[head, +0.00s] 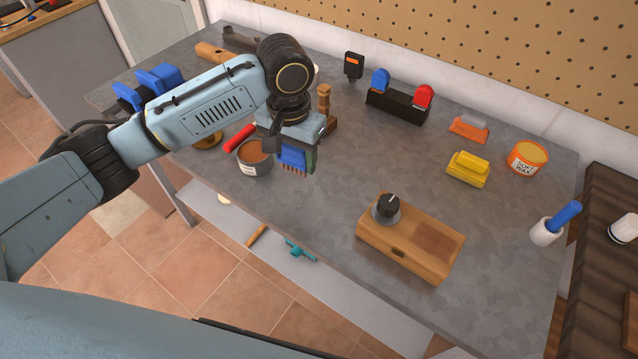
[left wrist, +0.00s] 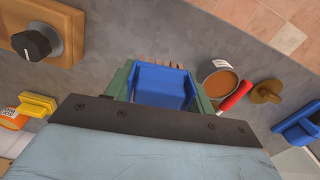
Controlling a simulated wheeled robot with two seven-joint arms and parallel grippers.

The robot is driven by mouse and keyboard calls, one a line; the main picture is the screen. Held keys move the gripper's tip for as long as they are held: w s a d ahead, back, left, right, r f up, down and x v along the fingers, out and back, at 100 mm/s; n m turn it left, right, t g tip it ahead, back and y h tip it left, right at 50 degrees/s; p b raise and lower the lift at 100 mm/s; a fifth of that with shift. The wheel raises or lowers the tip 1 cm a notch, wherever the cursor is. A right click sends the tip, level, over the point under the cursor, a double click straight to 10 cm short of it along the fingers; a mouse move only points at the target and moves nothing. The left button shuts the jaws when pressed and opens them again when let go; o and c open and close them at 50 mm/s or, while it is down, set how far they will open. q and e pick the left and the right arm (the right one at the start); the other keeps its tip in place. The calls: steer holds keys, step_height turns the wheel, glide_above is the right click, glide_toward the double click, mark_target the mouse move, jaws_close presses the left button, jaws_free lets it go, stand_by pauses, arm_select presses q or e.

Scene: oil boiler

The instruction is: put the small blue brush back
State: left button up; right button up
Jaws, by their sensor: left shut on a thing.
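My left gripper (head: 293,165) is shut on a small blue brush (head: 292,157), above the grey table beside a tin of brown stuff. In the left wrist view the blue brush (left wrist: 160,87) sits between the green fingers, with brown bristles past its far edge. Another larger blue item (head: 160,77) lies at the table's left end. A black holder (head: 397,105) at the back carries a blue piece and a red piece. A white cup (head: 545,231) with a blue handle stands at the right. My right gripper is not in view.
The brown-filled tin (head: 254,160) and a red handle (head: 240,138) are close to my left gripper. A wooden box with a black knob (head: 410,235) stands near the front edge. A yellow block (head: 467,169) and wax tin (head: 527,157) stand at right. The table's middle is clear.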

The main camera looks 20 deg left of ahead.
arm_select(q)
steer(key=d+p, duration=0.1)
steer(key=d+f+m, duration=0.1)
steer(key=shift+w+d+p, duration=0.15)
steer(key=shift+d+p, duration=0.15)
steer(key=shift+p, duration=0.05)
glide_above(310, 201)
step_height(310, 201, down, 5)
steer(key=shift+r, duration=0.1)
steer(key=shift+f+b, duration=0.35)
steer(key=shift+f, duration=2.1)
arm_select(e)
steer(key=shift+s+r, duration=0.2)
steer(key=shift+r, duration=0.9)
arm_select(q)
steer(key=shift+f, duration=0.15)
steer(key=o, duration=0.9)
step_height(310, 201, up, 12)
steer(key=shift+r+p, duration=0.2)
steer(key=shift+p, duration=0.25)
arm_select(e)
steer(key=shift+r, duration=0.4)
